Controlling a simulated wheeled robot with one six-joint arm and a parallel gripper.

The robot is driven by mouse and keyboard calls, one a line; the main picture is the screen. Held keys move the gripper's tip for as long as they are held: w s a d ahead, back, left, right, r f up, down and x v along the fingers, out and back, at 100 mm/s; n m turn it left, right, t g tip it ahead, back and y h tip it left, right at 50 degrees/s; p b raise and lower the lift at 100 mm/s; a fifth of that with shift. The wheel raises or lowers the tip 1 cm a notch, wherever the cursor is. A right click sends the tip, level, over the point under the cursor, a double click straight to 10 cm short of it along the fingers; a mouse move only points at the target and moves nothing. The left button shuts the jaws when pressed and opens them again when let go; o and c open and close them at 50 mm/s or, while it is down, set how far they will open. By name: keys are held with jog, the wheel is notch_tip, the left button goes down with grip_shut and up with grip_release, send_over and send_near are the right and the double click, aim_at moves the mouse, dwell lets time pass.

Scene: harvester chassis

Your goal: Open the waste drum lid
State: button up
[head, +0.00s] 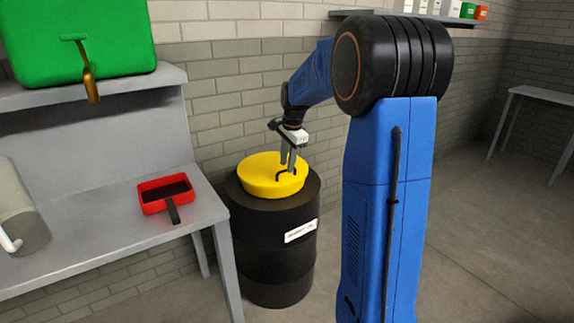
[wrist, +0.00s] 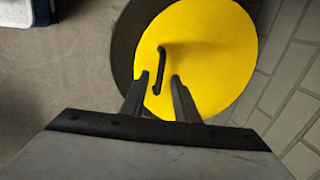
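The waste drum (head: 275,240) is black with a white label and stands on the floor beside the bench. Its yellow lid (head: 262,176) lies on top and looks closed. A thin black handle (wrist: 160,66) stands on the lid; in the head view it is partly behind my fingers. My gripper (head: 288,168) points down over the lid, close to the handle. In the wrist view my gripper (wrist: 160,82) has its two fingers apart, with the lower part of the handle between them. Nothing shows as gripped.
A green box (head: 80,40) sits on the shelf above. A brick wall is close behind the drum. Floor at right is clear.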

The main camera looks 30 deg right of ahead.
jog(key=shift+w+f, duration=0.1)
jog(key=shift+f, duration=0.55)
grip_shut()
jog(key=shift+r, duration=0.15)
